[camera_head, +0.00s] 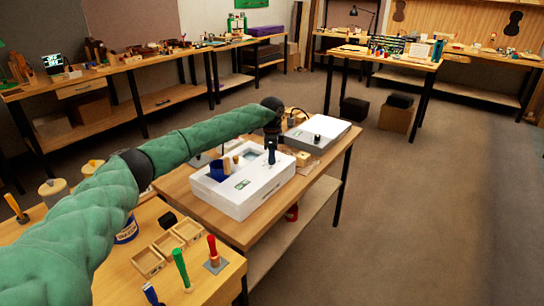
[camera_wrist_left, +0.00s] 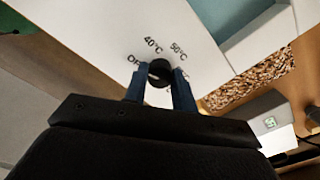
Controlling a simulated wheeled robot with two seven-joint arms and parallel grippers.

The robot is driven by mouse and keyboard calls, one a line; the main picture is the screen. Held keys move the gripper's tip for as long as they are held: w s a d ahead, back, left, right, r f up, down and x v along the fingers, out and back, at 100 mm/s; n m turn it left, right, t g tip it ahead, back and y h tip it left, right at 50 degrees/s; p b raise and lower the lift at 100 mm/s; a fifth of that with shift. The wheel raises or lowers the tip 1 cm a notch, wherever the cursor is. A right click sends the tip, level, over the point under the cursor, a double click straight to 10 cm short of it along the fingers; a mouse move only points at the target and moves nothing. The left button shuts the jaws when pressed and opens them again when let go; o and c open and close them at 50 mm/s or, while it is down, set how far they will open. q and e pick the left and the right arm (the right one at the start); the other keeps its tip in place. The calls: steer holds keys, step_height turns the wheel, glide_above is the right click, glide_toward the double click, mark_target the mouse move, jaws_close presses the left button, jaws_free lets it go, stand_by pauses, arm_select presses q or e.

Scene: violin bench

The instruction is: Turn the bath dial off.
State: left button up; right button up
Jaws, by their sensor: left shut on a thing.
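The bath is a white box (camera_head: 256,190) on the wooden bench; its white panel (camera_wrist_left: 95,30) fills much of the left wrist view. The black round dial (camera_wrist_left: 159,70) sits on that panel, with labels OFF, 40°C and 50°C printed around it. A further label at the right is mostly hidden by a finger. My left gripper (camera_head: 271,156) reaches down onto the bath; in the left wrist view its blue fingers (camera_wrist_left: 160,78) are closed around the dial, one on each side. The dial's pointer direction is hard to tell. My right gripper is in neither view.
A second grey-white device (camera_head: 318,136) stands behind the bath. A small wooden block (camera_head: 303,158) lies beside it. Wooden trays (camera_head: 165,245) and a red-handled tool (camera_head: 213,250) are on the nearer bench. The floor at the right is clear.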

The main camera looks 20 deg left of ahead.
arm_select(q)
steer(key=shift+w+r+n, duration=0.1)
steer(key=shift+r+n, duration=0.1)
steer(key=shift+n, duration=0.9)
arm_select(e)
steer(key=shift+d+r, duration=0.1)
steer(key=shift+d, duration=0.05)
arm_select(q)
steer(key=shift+n, duration=0.3)
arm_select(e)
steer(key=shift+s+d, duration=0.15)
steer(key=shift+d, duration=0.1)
arm_select(q)
steer(key=o, duration=1)
steer(key=shift+f, duration=0.1)
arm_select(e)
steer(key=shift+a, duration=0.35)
